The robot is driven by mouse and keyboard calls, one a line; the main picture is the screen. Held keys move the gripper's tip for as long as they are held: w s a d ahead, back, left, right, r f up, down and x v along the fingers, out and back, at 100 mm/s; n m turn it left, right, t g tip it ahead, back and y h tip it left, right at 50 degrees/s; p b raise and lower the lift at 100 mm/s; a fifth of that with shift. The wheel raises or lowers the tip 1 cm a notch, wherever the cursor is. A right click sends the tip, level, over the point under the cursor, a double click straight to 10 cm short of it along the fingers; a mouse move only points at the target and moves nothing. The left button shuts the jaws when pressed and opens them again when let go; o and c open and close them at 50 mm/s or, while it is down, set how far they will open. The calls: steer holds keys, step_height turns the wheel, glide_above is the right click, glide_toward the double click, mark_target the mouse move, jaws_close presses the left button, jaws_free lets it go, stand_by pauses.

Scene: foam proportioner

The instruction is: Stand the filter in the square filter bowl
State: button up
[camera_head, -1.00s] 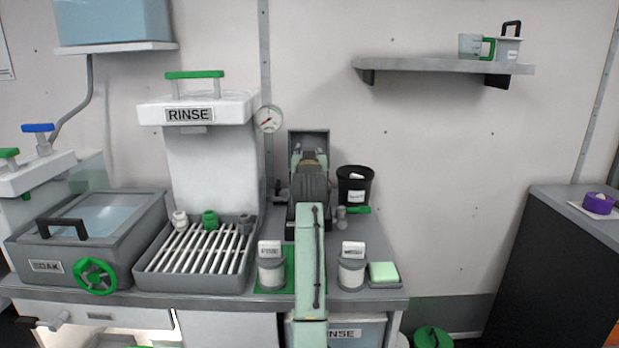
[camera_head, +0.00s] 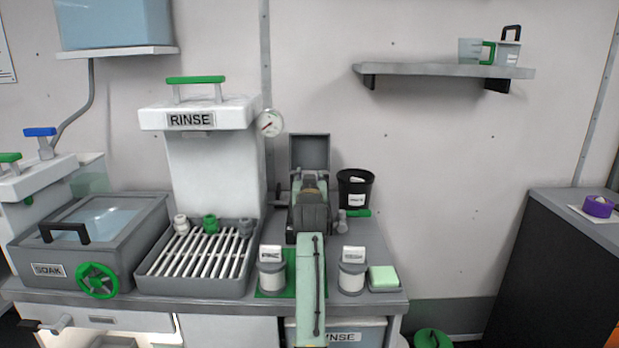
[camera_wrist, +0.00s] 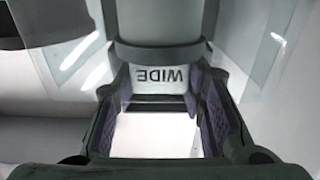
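My gripper (camera_head: 309,205) is at the back of the counter, largely hidden in the head view by my own arm. In the wrist view its two purple-padded fingers (camera_wrist: 165,100) stand on either side of a pale cylinder with a dark collar and a tag reading WIDE upside down. This looks like the filter (camera_wrist: 160,25), with the fingers close against it at the collar and tag. The filter is hidden in the head view. I cannot pick out the square filter bowl with certainty. A grey open-lidded box (camera_head: 309,150) stands behind my gripper.
Two white tagged jars (camera_head: 271,278) and (camera_head: 352,278) stand at the counter front, either side of my arm. A green sponge-like block (camera_head: 384,276), a black bucket (camera_head: 355,190) and a slatted rinse rack (camera_head: 195,260) are nearby. Clear shiny surfaces flank my fingers in the wrist view.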

steer(key=o, duration=0.4)
steer(key=shift+r+p, duration=0.3)
steer(key=shift+r, duration=0.25)
steer(key=s+b, duration=0.3)
steer(key=s, duration=0.9)
steer(key=shift+f, duration=0.15)
